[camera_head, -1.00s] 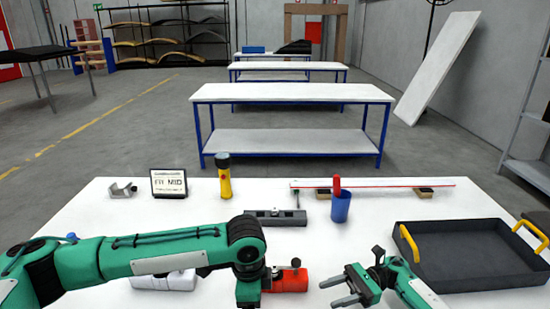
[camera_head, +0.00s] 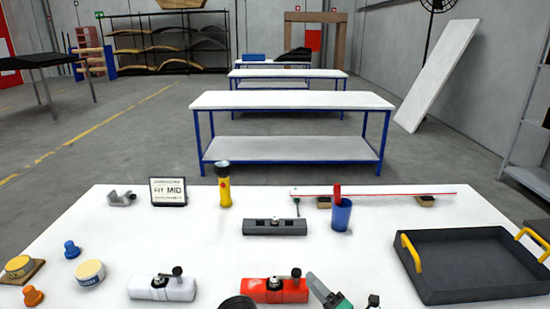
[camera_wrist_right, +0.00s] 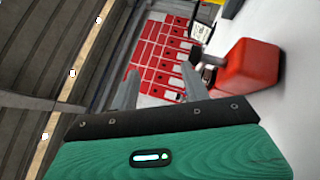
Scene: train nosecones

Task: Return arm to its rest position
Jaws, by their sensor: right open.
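My right gripper (camera_wrist_right: 160,76) is open in the right wrist view, with its two grey fingers apart and nothing between them. In the head view only a part of my right arm's end (camera_head: 328,292) shows, low at the bottom edge, just right of the red block (camera_head: 275,290). The red block, with a dark knob on top, stands on the white table (camera_head: 225,260). My left gripper is out of view. A dark round part that may be my left arm shows at the bottom edge.
A white block (camera_head: 162,288) stands left of the red one. A grey slotted block (camera_head: 274,227), a yellow flashlight (camera_head: 224,190), a blue cup (camera_head: 341,216) and a sign (camera_head: 168,191) stand farther back. A black tray (camera_head: 470,298) with yellow handles is at right. The table's middle is clear.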

